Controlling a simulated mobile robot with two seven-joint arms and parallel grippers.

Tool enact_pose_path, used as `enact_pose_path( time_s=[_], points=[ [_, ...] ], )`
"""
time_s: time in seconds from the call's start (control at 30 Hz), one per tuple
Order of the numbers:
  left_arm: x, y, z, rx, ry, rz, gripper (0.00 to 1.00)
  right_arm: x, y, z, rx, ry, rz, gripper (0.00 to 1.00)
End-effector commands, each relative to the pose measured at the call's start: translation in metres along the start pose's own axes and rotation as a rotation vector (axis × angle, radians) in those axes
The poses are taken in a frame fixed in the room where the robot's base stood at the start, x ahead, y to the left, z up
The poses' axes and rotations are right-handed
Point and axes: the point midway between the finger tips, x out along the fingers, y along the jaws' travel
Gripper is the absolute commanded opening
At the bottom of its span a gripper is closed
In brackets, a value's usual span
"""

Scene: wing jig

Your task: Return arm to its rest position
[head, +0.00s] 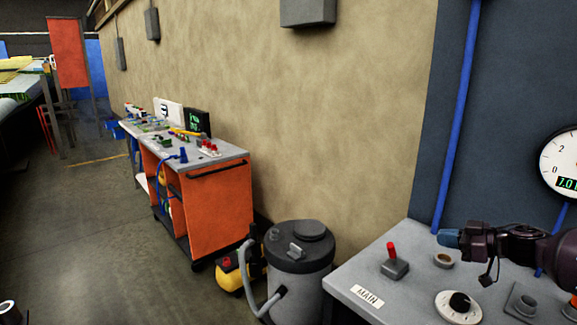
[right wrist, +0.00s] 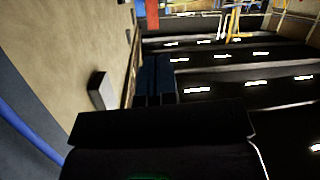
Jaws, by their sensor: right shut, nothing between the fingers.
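My right arm comes in from the right edge of the head view, above a grey control bench (head: 405,295). My right gripper (head: 447,238) points left, its blue-grey fingertips closed with nothing between them. It is above and to the right of a small box with a red lever (head: 393,262) and does not appear to touch it. In the right wrist view the closed dark fingers (right wrist: 155,85) point out into the open hall. My left gripper is not in view.
A dial knob (head: 460,306), a round ring (head: 443,260) and a MAIN label sit on the bench. A blue pipe (head: 457,120) and a gauge (head: 562,165) are on the wall behind.

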Motion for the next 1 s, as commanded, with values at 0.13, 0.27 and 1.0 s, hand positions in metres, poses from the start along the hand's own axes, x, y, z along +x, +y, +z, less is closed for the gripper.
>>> enact_pose_path(
  time_s=[0.13,0.27,1.0],
  points=[
    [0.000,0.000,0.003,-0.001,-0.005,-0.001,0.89,0.046,-0.035,-0.001,-0.189,0.051,0.059,0.00],
    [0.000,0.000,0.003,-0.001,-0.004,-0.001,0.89,0.081,-0.074,0.007,-0.317,0.078,0.126,0.00],
    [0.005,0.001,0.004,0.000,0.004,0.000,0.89,0.069,-0.257,0.119,-0.155,-0.090,0.507,0.00]
  ],
)
